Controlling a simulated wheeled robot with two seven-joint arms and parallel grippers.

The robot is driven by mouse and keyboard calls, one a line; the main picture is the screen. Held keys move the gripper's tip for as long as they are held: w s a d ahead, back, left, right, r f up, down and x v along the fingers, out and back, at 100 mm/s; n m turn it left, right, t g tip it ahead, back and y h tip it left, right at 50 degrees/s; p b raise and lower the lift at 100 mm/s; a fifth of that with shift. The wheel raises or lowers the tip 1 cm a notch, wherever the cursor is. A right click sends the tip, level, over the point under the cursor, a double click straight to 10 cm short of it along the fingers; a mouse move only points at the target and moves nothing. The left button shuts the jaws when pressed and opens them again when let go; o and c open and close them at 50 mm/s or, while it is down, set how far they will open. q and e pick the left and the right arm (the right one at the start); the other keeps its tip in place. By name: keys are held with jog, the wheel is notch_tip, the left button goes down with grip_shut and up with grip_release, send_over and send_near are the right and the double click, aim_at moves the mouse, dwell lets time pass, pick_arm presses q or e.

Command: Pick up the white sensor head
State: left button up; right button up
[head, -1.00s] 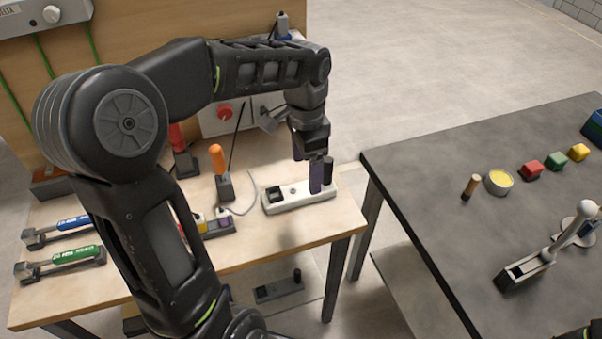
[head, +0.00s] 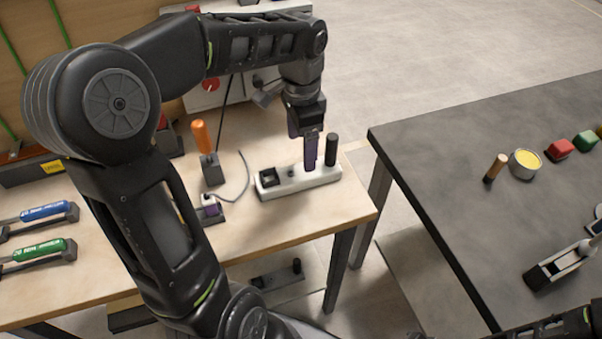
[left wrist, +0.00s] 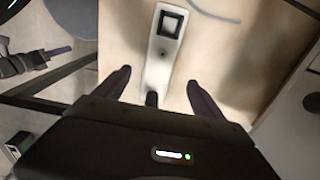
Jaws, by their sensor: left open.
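A small white piece (head: 208,201) with purple below it sits in a dark cradle on the wooden table, with a grey cable beside it. It may be the white sensor head, but it is too small to tell. My left gripper (head: 310,166) is to its right, open and pointing down over a long white block (head: 286,189). This block has a black square socket, a small dark knob and an upright black post (head: 331,148). In the left wrist view, the open fingers (left wrist: 158,78) straddle the white block (left wrist: 163,62) with nothing gripped.
An orange-handled tool (head: 200,137) stands left of the white block. Blue (head: 45,211) and green (head: 40,249) handled tools lie farther left. A dark table (head: 470,170) at right carries several small items. A floor gap separates the tables.

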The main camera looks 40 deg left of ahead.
aim_at(301, 171)
pick_arm(q)
jog(key=shift+f, duration=1.3)
jog(key=shift+f+p, duration=0.45)
jog(key=shift+f, duration=2.2)
jog(key=c, duration=1.7)
jog(key=shift+r, duration=0.15)
jog(key=shift+c, duration=0.2)
notch_tip(301, 171, up, 10)
